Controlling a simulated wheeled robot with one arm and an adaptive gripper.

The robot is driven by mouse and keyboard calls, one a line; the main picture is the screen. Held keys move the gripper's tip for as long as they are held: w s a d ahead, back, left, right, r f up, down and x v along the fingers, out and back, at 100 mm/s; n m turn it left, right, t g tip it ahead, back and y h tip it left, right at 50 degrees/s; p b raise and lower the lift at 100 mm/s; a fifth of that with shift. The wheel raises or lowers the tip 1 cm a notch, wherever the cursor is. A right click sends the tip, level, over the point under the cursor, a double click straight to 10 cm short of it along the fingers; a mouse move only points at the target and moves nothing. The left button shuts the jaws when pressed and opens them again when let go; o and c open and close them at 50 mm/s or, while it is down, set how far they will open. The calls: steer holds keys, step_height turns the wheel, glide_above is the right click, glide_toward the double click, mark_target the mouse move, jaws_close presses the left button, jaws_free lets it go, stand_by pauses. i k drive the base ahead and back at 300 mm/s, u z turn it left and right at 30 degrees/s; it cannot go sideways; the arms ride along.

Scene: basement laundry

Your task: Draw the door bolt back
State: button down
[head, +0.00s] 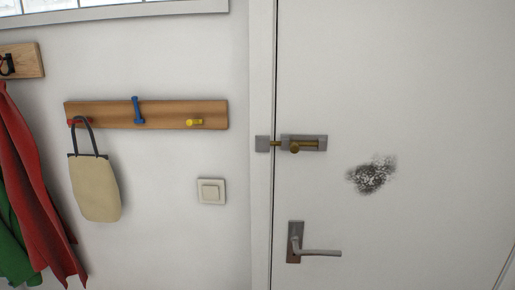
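The knob sits left of the plate's middle. My gripper does not show in the head view.
A lever handle (318,252) sits on the door below the bolt. A dark smudge (371,175) marks the door to the right. On the left wall are a light switch (211,191), a wooden peg rail (170,110) with a beige bag (95,186), and hanging red cloth (35,180).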

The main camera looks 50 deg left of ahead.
mark_target(294, 146)
steer(key=u, duration=2.35)
steer(key=k, duration=0.55)
steer(key=u, duration=1.15)
steer(key=i, duration=0.85)
steer(key=u, duration=0.3)
